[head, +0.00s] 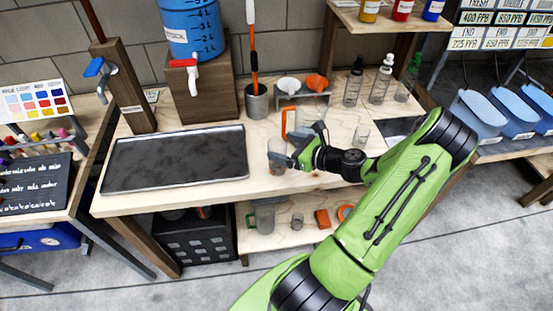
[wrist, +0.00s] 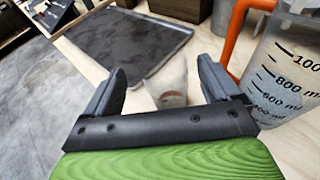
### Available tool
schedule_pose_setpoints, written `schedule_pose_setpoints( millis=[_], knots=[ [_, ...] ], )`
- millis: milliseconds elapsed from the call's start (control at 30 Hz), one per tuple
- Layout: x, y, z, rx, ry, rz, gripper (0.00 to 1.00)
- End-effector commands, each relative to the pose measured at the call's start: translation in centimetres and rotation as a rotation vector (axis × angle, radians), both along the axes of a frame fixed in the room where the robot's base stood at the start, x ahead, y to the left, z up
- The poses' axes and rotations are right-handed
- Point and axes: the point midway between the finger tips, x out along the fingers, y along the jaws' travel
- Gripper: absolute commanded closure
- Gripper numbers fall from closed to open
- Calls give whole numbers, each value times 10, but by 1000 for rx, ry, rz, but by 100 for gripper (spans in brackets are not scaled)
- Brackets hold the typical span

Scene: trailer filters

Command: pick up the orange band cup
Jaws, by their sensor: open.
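A small clear cup (head: 277,168) with an orange-red band stands on the wooden bench, just right of the grey tray. In the wrist view the cup (wrist: 172,88) shows between my two fingers, its lower part hidden behind the gripper's dark crossbar. My gripper (head: 298,145) is open and reaches in from the right, close to the cup. In the wrist view its fingers (wrist: 162,74) are spread apart on either side of the cup. I cannot tell whether either finger touches it.
A clear measuring jug (wrist: 280,80) with an orange handle stands close to the right finger. The grey tray (head: 175,160) lies left of the cup. A small clear glass (head: 361,136), dropper bottles (head: 353,85) and a blue water tank (head: 192,30) stand farther off.

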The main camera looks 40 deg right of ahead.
Motion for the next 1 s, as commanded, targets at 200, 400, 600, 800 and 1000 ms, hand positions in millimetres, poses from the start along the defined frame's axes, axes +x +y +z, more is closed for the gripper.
schedule_pose_setpoints(
  millis=[200,400,600,800,1000],
  knots=[
    [37,3,-13,-1,-2,5,11],
    [51,5,-16,-1,-1,0,11],
    [50,5,-16,-1,0,0,21],
    [50,5,-16,-1,0,1,52],
    [50,5,-16,-1,0,1,79]
  ],
)
